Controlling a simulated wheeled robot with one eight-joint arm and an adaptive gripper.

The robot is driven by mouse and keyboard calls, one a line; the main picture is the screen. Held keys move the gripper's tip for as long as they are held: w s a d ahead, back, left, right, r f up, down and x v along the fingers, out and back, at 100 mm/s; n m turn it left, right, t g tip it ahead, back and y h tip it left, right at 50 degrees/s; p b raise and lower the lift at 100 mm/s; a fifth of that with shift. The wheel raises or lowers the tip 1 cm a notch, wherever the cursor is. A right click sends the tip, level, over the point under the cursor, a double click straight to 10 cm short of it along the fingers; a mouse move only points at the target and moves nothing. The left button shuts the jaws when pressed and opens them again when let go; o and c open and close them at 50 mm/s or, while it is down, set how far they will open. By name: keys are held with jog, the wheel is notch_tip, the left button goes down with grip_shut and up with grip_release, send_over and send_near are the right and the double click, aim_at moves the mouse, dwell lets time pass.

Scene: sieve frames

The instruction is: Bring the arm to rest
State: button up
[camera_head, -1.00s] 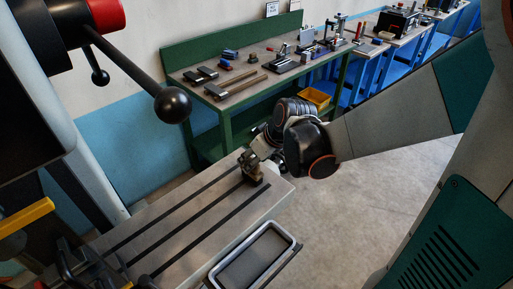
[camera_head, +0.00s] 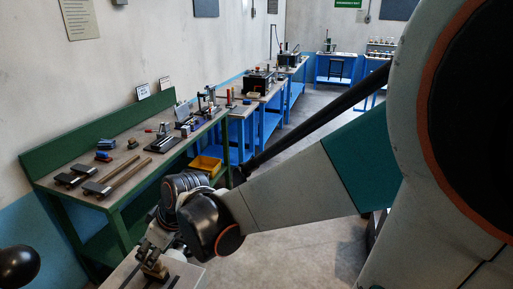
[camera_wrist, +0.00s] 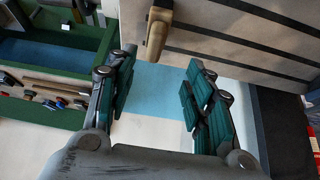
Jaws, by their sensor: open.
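My arm reaches from the right of the head view down to my gripper (camera_head: 162,240), which is small and partly hidden there by the wrist. It is close to a brass-coloured block (camera_head: 152,266) on the slotted metal table (camera_head: 188,272). In the wrist view my gripper (camera_wrist: 157,88) is open, its two dark green fingers wide apart with nothing between them. A brass-coloured piece (camera_wrist: 158,28) stands by the slotted table (camera_wrist: 225,28), beyond the fingertips. I cannot tell the exact gap between it and the fingers.
A green workbench (camera_head: 62,205) with several tools stands behind my wrist, a yellow bin (camera_head: 206,165) beneath its far end. Blue benches (camera_head: 238,140) run on along the wall. A black ball knob (camera_head: 18,265) is at the lower left. Grey floor (camera_head: 300,255) lies open below my arm.

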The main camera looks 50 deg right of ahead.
jog(key=s+a+r+m+t+h+b, duration=0.1)
jog(key=s+r+m, duration=0.3)
jog(key=s, duration=0.7)
jog(key=shift+s+r+h+b, duration=0.35)
jog(key=shift+r+h+b, duration=0.15)
jog(key=shift+b, duration=0.15)
